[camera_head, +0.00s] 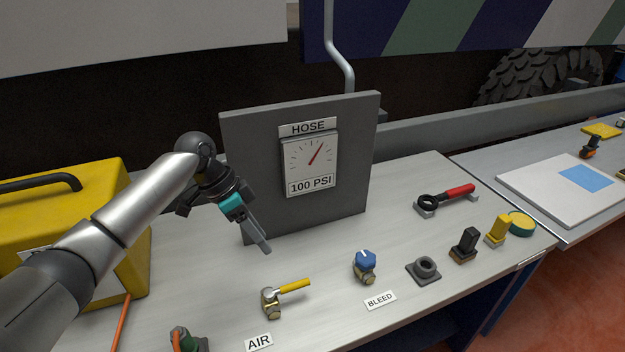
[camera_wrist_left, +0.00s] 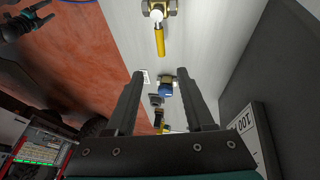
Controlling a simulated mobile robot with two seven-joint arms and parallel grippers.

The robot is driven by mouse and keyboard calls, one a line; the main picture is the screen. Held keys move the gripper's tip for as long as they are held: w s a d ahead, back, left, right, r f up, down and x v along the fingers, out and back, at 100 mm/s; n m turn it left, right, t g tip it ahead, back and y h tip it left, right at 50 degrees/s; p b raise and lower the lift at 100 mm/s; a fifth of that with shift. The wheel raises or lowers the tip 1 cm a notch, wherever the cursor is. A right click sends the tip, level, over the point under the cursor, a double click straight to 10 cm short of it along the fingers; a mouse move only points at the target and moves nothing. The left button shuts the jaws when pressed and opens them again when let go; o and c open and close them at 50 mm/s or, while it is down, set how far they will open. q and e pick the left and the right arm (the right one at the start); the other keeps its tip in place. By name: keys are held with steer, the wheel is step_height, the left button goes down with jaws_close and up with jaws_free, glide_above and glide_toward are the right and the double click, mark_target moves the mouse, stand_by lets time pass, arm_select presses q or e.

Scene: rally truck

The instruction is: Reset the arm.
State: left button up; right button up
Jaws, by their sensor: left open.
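My left arm comes in from the left in the head view, and my left gripper (camera_head: 258,240) hangs in the air over the table, in front of the grey gauge panel (camera_head: 240,150). In the left wrist view its two dark fingers (camera_wrist_left: 163,85) are spread with nothing between them. A yellow-handled AIR valve (camera_head: 290,287) stands below and in front of it, apart from it. My right gripper (camera_wrist_left: 30,22), dark with teal parts, shows small at the top left of the wrist view; its jaws are unclear.
The blue BLEED knob (camera_head: 365,262) stands right of the AIR valve. A yellow box (camera_head: 75,215) is at left. The HOSE gauge (camera_head: 309,165) is on the panel. The table (camera_head: 215,300) has bare patches.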

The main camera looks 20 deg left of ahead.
arm_select(q)
steer(key=s+d+f+n+y, duration=0.1)
steer(key=s+d+f+y, duration=0.1)
steer(key=s+d+f, duration=0.95)
steer(key=s+r+n+t+y, duration=0.25)
steer(key=s+n, duration=0.35)
steer(key=s, duration=0.6)
step_height(320, 180, down, 28)
steer(key=s+g+b, duration=0.2)
steer(key=b, duration=0.4)
steer(key=s+a+f+b, duration=0.2)
steer(key=s+f+b, duration=0.3)
steer(key=s+f, duration=1)
step_height(320, 180, down, 4)
steer(key=shift+s+r+g, duration=0.2)
steer(key=shift+s+g, duration=0.05)
steer(key=shift+g, duration=0.2)
